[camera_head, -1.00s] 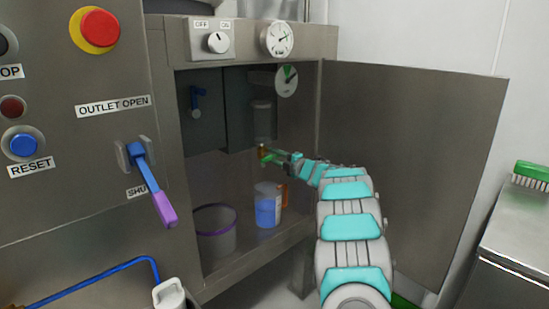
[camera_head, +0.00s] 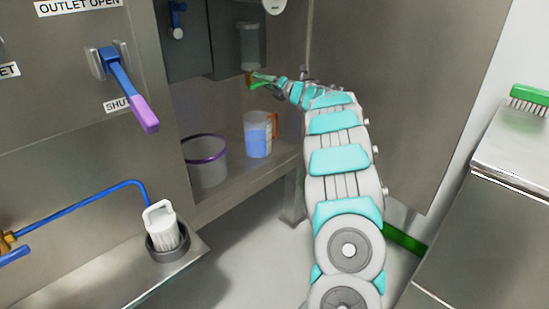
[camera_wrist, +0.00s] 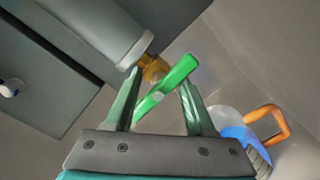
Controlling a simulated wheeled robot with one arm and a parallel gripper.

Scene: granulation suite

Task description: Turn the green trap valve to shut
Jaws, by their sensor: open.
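The green trap valve handle (camera_wrist: 167,88) shows in the wrist view, joined to a brass fitting (camera_wrist: 153,68) under a grey cylinder (camera_wrist: 100,35). My gripper (camera_wrist: 160,88) is open, with one finger on each side of the handle. The handle lies slanted between the fingers; I cannot tell whether either finger touches it. In the head view the green handle (camera_head: 262,84) is small, inside the open cabinet below the clear trap bowl (camera_head: 249,45), with my gripper (camera_head: 274,82) at it from the right.
A jug (camera_head: 258,138) of blue liquid with an orange handle stands below the valve. A purple-rimmed bucket (camera_head: 207,170) is left of it. The open cabinet door (camera_head: 400,90) is right of my arm. A bench (camera_head: 515,150) with a green brush (camera_head: 530,98) stands far right.

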